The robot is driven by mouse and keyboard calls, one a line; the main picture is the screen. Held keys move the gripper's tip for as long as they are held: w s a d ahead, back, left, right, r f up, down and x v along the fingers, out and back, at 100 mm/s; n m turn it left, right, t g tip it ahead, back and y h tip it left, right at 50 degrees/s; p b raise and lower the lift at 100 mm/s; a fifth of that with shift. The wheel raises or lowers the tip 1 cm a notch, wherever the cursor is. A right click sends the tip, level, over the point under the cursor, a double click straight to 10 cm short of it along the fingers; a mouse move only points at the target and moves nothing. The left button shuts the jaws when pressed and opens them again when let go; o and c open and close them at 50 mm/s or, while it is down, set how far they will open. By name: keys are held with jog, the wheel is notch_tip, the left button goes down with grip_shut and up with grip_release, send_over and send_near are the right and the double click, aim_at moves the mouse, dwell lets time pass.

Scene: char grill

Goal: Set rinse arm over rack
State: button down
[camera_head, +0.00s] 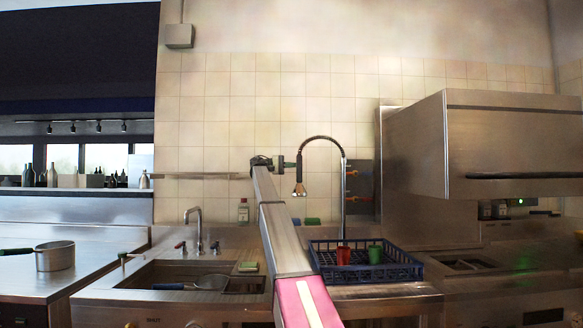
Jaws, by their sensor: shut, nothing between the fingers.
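The rinse arm (343,190) is a tall upright pipe with a dark arched hose, standing behind the rack. Its spray head (299,189) hangs down at the arch's left end, above and left of the rack. The rack (330,276) is a dark blue crate on the counter, holding a red cup (343,255) and a green cup (375,254). My gripper (291,165) is small in the picture, pointing right, shut and empty. It appears right beside the hose just above the spray head; whether it touches cannot be told.
A sink (190,276) with a strainer (210,282) and a faucet (196,225) lies left of my arm. A hood-type steel machine (480,145) stands at the right. A wall shelf (200,176) is behind my arm. A pot (55,256) sits on the left counter.

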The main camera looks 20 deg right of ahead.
jog(key=s+d+n+t+h, duration=0.1)
jog(key=s+d+n+t, duration=0.25)
jog(key=s+t, duration=0.4)
jog(key=s+d+n+t, duration=0.3)
jog(key=s+n+t, duration=0.1)
jog(key=s, duration=0.7)
jog(key=s+d+n+t+y, duration=0.1)
jog(key=s+d+n+t, duration=0.2)
jog(key=s+d, duration=0.5)
jog(key=d+t, duration=0.1)
jog(key=d, duration=0.3)
jog(key=shift+d+y, duration=0.3)
jog(key=shift+d, duration=0.05)
jog(key=shift+s+d, duration=0.1)
jog(key=shift+s, duration=0.1)
jog(key=shift+s, duration=0.1)
